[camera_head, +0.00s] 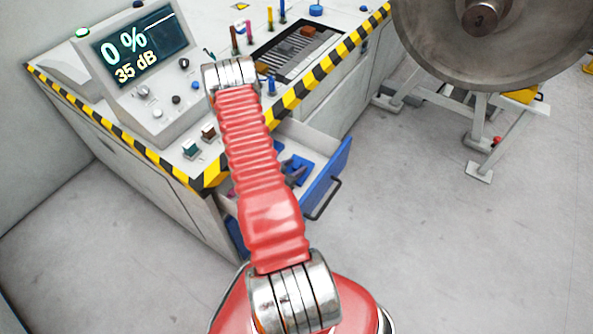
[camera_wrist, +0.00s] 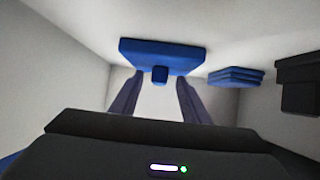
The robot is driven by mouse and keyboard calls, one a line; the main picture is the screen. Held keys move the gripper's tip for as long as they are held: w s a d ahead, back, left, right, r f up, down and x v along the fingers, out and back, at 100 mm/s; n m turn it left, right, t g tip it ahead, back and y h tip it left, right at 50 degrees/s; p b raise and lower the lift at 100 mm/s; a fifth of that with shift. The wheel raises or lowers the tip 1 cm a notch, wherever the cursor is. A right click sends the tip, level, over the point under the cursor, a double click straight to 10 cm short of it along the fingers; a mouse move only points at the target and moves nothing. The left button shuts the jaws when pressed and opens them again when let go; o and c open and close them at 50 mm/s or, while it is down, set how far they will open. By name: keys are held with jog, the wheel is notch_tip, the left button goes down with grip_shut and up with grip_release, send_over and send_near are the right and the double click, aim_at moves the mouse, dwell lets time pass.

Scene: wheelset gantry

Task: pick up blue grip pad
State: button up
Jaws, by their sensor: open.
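A blue grip pad (camera_wrist: 162,55), a wide flat plate with a small block on its near side, lies in the wrist view just beyond my fingertips. My gripper (camera_wrist: 160,84) is open, with one finger to each side of the small block. The gap between the fingers looks empty apart from that block; I cannot tell whether they touch it. In the head view my arm reaches over the open drawer (camera_head: 327,186), and blue things (camera_head: 298,165) show inside it beside dark parts. My arm hides part of the drawer.
A stack of flat blue pieces (camera_wrist: 237,76) and a black block (camera_wrist: 298,84) lie to the right inside the pale drawer walls. The console (camera_head: 150,75) with striped edges stands above the drawer. A large wheel (camera_head: 480,45) on a stand is at the upper right.

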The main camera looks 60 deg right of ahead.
aim_at(294, 167)
jog(key=shift+c, duration=0.3)
grip_shut()
jog(key=shift+r, duration=0.1)
dwell(0.4)
notch_tip(294, 167, up, 10)
dwell(0.6)
dwell(0.5)
